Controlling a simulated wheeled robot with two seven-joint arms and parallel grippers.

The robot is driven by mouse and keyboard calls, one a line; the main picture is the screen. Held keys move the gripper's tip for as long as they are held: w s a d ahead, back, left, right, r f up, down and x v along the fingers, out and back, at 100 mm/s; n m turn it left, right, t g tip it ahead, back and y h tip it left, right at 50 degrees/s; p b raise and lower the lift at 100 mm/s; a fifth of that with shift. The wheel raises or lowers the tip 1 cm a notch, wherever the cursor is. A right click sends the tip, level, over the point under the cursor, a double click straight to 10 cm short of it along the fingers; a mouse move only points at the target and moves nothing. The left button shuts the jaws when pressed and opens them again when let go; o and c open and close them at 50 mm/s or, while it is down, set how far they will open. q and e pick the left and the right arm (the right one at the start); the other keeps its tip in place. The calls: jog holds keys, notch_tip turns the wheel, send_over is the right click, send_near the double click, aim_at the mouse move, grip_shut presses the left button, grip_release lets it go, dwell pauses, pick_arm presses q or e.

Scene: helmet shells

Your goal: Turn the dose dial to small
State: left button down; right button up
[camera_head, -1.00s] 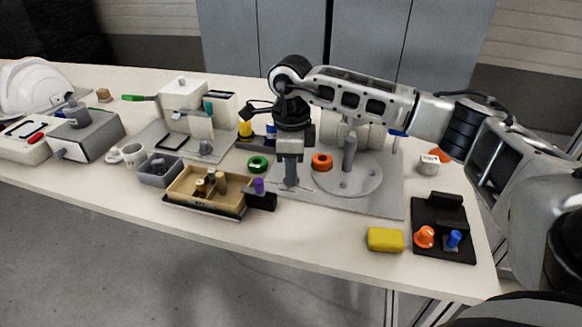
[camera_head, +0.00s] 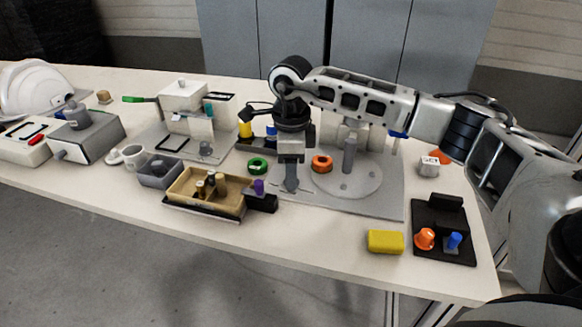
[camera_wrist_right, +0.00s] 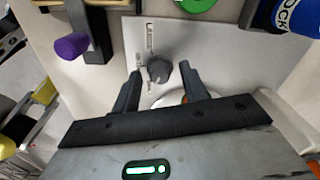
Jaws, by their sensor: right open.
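The dose dial (camera_wrist_right: 158,69) is a small dark grey knob on a light grey base plate (camera_wrist_right: 218,48), seen in the right wrist view. Printed lettering on the plate beside it appears to read LARGE; the rest is too small to read. My right gripper (camera_wrist_right: 160,73) is open, with one finger on each side of the dial; contact cannot be told. In the head view, my right gripper (camera_head: 291,180) points down over the left part of the plate (camera_head: 375,204) and largely hides the dial. My left gripper is not in view.
A yellow block (camera_head: 385,241) lies in front.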

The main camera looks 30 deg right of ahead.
pick_arm(q)
jog(key=shift+p, duration=0.4)
pick_arm(e)
notch_tip(320, 180, up, 16)
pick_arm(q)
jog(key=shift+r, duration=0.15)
pick_arm(e)
jog(key=shift+s+f, duration=0.1)
jog(key=shift+f, duration=0.05)
